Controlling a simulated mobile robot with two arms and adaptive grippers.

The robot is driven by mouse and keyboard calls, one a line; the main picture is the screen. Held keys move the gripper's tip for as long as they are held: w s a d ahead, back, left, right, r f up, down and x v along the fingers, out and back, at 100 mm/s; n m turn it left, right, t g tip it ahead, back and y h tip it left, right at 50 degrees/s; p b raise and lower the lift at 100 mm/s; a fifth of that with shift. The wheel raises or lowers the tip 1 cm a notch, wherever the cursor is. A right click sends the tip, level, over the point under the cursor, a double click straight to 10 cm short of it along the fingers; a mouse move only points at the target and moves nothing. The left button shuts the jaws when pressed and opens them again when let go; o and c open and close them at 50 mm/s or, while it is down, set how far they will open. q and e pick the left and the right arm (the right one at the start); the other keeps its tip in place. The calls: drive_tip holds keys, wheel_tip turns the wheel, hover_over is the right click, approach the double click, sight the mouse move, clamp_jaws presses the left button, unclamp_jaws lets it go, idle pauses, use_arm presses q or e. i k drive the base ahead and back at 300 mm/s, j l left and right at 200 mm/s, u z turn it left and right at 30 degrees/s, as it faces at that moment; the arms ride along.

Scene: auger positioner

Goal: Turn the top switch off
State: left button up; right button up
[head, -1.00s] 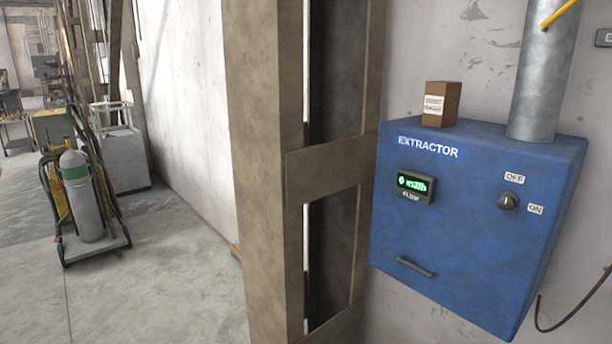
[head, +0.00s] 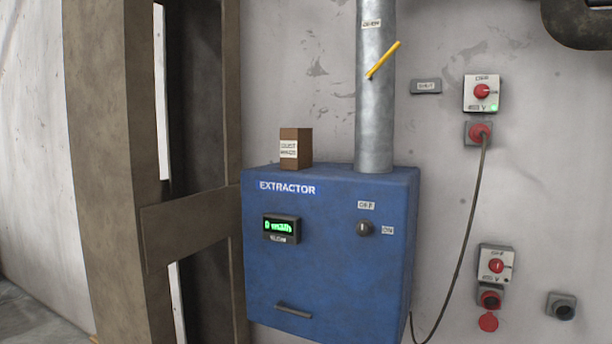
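The top switch is a white box with a red rotary knob (head: 482,91) on the wall, right of the extractor's pipe. A small green light glows at its lower right. The knob's exact setting is too small to read. A red plug sits in the socket (head: 479,133) just below it, with a dark cable hanging down. Neither of my grippers shows in the head view.
A blue extractor box (head: 330,260) with a lit green display and a dark knob juts from the wall. A grey pipe (head: 374,90) with a yellow lever (head: 383,60) rises from it. A brown block (head: 296,147) sits on top. A steel column (head: 110,170) stands left.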

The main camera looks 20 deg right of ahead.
sight(481, 91)
drive_tip(key=z, duration=1.65)
